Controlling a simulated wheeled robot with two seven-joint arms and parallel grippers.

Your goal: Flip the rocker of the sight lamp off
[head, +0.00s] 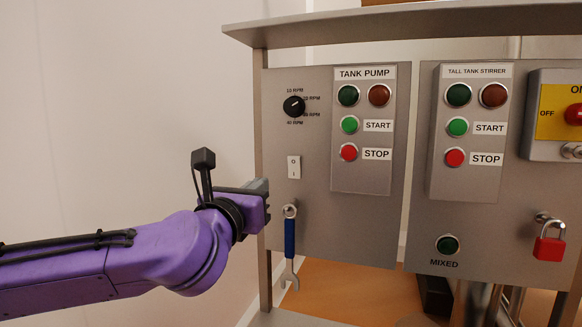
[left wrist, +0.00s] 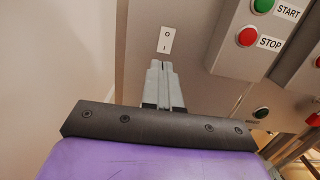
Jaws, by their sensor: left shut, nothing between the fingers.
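A small white rocker switch (head: 293,167), marked O above and I below, is set in the left grey panel under a black rotary knob. It also shows in the left wrist view (left wrist: 167,40), just beyond the fingertips. Which way the rocker is tipped is too small to tell. My left gripper (head: 262,187) is shut and empty, with its fingertips in front of the panel's left edge, below and left of the rocker. In the left wrist view the shut fingers (left wrist: 160,66) point toward the rocker's lower end, and I cannot tell whether they touch. My right gripper is not in view.
A blue-handled spanner (head: 289,240) hangs just below the rocker, close to my left gripper. The TANK PUMP box (head: 363,180) juts out to the right. A red padlock (head: 549,245) hangs at the far right. A metal shelf (head: 400,24) overhangs the panels. Free room lies to the left.

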